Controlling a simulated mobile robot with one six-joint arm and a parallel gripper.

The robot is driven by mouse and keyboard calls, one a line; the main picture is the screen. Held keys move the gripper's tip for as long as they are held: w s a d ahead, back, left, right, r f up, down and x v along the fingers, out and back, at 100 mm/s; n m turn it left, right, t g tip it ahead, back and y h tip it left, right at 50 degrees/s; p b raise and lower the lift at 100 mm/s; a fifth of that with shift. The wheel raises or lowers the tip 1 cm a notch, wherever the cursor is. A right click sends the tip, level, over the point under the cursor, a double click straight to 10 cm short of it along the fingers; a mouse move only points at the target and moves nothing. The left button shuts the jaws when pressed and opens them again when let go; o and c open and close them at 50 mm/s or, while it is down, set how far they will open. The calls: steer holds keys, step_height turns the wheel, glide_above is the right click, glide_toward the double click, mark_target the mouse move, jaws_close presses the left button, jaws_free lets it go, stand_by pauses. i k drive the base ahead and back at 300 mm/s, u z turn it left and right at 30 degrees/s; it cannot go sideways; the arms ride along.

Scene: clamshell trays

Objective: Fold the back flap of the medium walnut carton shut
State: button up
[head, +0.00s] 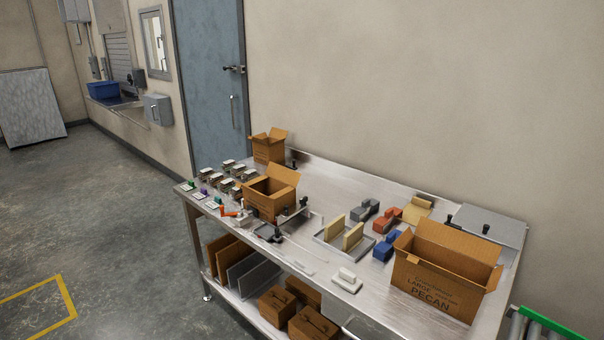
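A brown cardboard carton (268,203) of middle size stands open on the left half of the metal table in the head view. Its print is too small to read, so I cannot confirm the walnut label; its size fits between the other two cartons. Its back flap (284,174) stands up and leans outward at the far side. A flap on its left side also sticks outward. The inside looks dark and I cannot see what it holds. My gripper is not clearly visible in this view.
A smaller open carton (268,149) stands behind it. A large open carton marked PECAN (435,283) stands at the right. Small metal-and-white items (228,175) lie to the left. Grey, red and blue blocks (387,247) and a divided tray (330,244) are right of centre. A dark fixture (268,232) sits in front.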

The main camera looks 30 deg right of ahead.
mark_target(289, 176)
steer(key=u, duration=0.05)
steer(key=i, duration=1)
steer(key=z, duration=0.05)
